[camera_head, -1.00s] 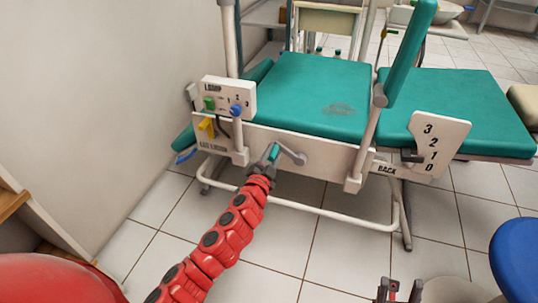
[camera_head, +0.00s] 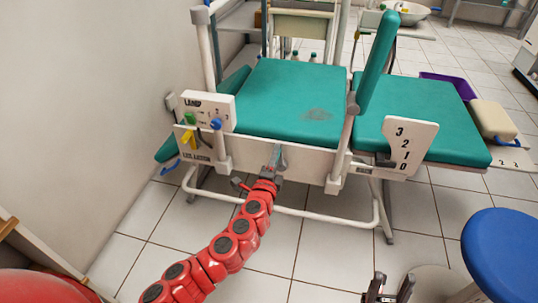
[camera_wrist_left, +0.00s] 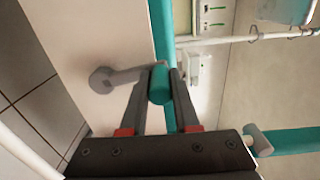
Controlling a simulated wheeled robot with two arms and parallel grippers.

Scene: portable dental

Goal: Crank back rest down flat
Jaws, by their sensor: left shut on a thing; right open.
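The teal back rest (camera_head: 378,62) stands steeply raised above the chair's teal seat (camera_head: 290,98) in the head view. A white scale plate (camera_head: 404,148) marked 3, 2, 1, 0 is beside it, with a dark pointer near its lower numbers. My left gripper (camera_head: 272,174) is shut on the teal crank handle (camera_head: 280,154) at the white side rail. In the left wrist view the handle (camera_wrist_left: 160,86) lies between both fingers, and the grey crank arm (camera_wrist_left: 118,76) runs left to its pivot. My right gripper (camera_head: 387,290) is open and empty at the bottom edge.
A lamp control panel (camera_head: 206,110) with coloured knobs and a yellow lever (camera_head: 188,140) are left of the crank. A blue stool (camera_head: 510,252) stands at the right. White frame bars (camera_head: 310,215) run low under the chair. The tiled floor in front is mostly clear.

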